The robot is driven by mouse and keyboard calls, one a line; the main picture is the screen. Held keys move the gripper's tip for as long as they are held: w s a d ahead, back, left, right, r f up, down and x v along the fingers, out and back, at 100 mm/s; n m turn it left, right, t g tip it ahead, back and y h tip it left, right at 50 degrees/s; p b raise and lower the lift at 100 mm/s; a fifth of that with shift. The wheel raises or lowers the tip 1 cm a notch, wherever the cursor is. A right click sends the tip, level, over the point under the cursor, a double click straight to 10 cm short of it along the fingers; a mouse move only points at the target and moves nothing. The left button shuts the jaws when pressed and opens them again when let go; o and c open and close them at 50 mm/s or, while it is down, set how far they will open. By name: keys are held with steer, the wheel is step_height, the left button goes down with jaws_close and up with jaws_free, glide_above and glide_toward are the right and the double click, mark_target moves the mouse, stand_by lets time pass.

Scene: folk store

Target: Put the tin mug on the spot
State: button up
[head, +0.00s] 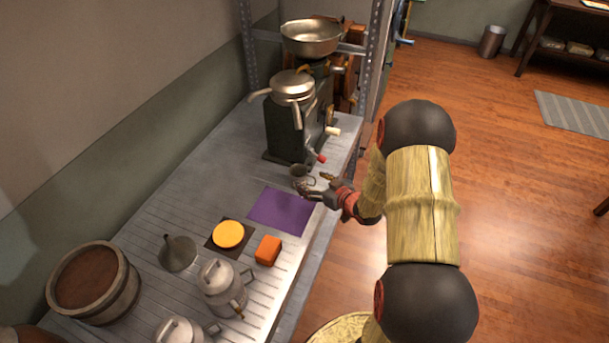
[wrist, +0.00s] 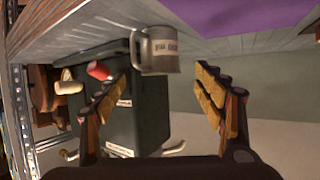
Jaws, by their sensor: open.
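The tin mug (wrist: 160,50) is grey metal with dark lettering, and shows between and beyond my fingertips in the wrist view, which looks inverted. In the head view the mug (head: 298,171) is small and partly hard to make out, beside the dark machine's base. My gripper (head: 317,186) is open and empty just to its right and nearer the camera; its two padded fingers also show in the wrist view (wrist: 161,80).
A dark green machine (head: 288,130) with a metal pot on top stands behind the mug. An orange block (head: 268,250), a funnel (head: 178,253), metal cans (head: 222,285) and a round wooden tub (head: 92,284) occupy the near counter (head: 185,205). The purple rectangle is clear.

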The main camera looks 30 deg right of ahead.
steer(key=s+a+r+g+h, duration=0.1)
steer(key=s+r+h, duration=0.1)
steer(key=r, duration=0.6)
steer(key=s+a+r+m+g+h, duration=0.1)
steer(key=s+a+r+g, duration=0.1)
steer(key=r, duration=0.5)
steer(key=s+a+r+g+h, duration=0.1)
steer(key=s+r+h, duration=0.15)
steer(key=r, duration=0.55)
steer(key=s+a+r+g+y, duration=0.2)
steer(key=s+a+r, duration=0.1)
steer(key=s+a, duration=0.5)
steer(key=s+a+r+g+y, duration=0.1)
steer(key=s+a+r, duration=0.3)
steer(key=s+a, duration=0.4)
steer(key=s+y, duration=0.1)
steer(key=s, duration=0.6)
steer(key=shift+s+a+g+p, duration=0.3)
steer(key=shift+g+p, duration=0.05)
steer(key=shift+g, duration=0.05)
